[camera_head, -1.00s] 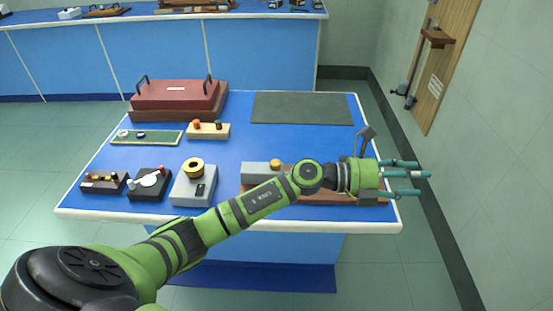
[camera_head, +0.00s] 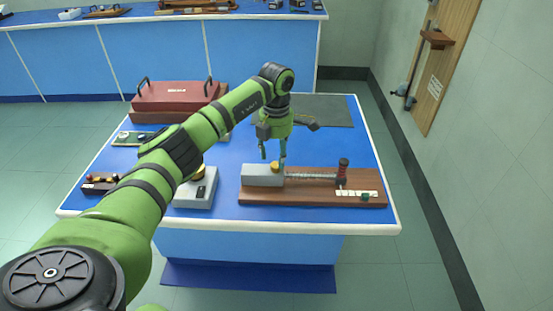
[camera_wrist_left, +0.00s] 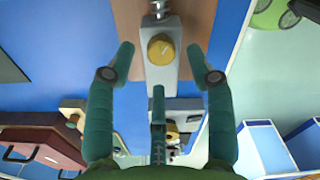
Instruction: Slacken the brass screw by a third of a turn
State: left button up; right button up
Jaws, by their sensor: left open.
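The brass screw (camera_head: 275,168) has a round yellow head and sits on top of a grey block (camera_head: 258,178) at the left end of a brown wooden board (camera_head: 300,197). My left gripper (camera_head: 274,158) points down just above the block, and its fingers partly cover the screw. In the left wrist view the brass screw (camera_wrist_left: 160,49) shows a slot across its head. The teal fingers of my left gripper (camera_wrist_left: 160,68) are spread wide around it, apart from it and empty. My right gripper is in neither view.
A threaded rod (camera_head: 312,176) runs from the block to a dark red-banded post (camera_head: 343,170). A grey box (camera_head: 200,192) stands left of the board. A red case (camera_head: 175,98) and a dark mat (camera_head: 335,112) lie at the back. The blue table (camera_head: 365,155) is clear at right.

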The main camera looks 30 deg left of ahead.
aim_at(276, 164)
pick_arm(q)
jog(key=shift+f, duration=1.65)
grip_shut()
